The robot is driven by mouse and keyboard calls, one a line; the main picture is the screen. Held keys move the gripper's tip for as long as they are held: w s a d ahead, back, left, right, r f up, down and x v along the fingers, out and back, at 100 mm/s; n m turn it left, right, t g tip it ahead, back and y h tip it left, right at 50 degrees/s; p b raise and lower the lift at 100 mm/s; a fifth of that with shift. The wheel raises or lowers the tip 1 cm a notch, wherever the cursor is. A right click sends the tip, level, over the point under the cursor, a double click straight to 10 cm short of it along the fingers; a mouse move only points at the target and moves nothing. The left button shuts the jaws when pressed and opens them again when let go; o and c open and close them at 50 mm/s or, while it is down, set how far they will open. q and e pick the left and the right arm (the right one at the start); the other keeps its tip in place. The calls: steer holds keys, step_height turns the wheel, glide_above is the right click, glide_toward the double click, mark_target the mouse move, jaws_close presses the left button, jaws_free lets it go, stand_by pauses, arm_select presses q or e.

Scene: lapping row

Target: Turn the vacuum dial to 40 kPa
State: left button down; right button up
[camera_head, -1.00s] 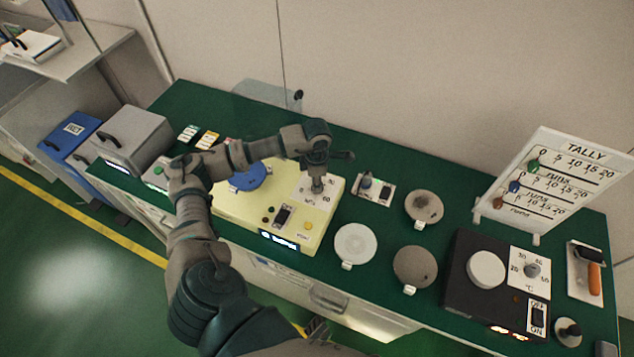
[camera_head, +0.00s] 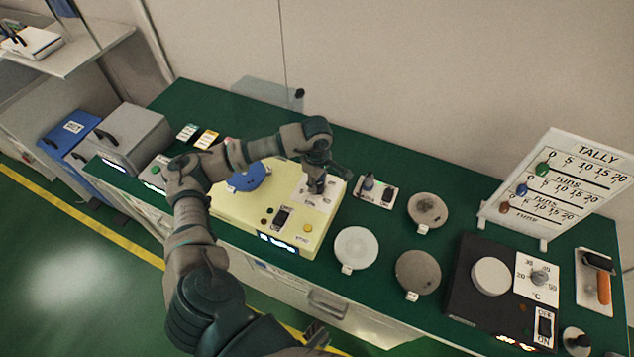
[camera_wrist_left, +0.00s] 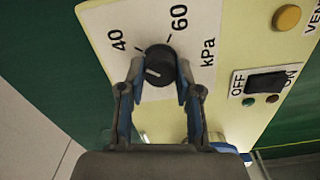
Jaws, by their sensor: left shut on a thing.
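The vacuum dial (camera_wrist_left: 160,66) is a round black knob with a white pointer line on a white scale plate. In the left wrist view its "40", "60" and "kPa" marks show. The pointer line is turned toward the lower left, away from the 40 tick. My left gripper (camera_wrist_left: 160,80) is shut on the dial, one finger on each side. In the head view my left gripper (camera_head: 317,187) reaches down onto the cream machine (camera_head: 240,215) and hides most of the dial. The machine's front display (camera_head: 285,244) is lit, but too small to read surely. My right gripper is out of view.
An OFF/ON switch (camera_wrist_left: 265,83) and an orange button (camera_wrist_left: 287,18) are near the dial. A blue disc (camera_head: 250,178) is on the machine. Several round plates, a dark hotplate (camera_head: 470,300) and a tally board (camera_head: 560,175) stand to the right on the green bench.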

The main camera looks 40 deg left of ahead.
mark_target(318, 183)
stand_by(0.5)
arm_select(q)
steer(key=c, duration=1.1)
jaws_free()
steer(key=o, duration=0.3)
steer(key=shift+w+f, duration=0.15)
steer(key=shift+r, duration=0.25)
step_height(318, 183, up, 11)
steer(key=shift+r, duration=0.2)
steer(key=shift+r, duration=0.1)
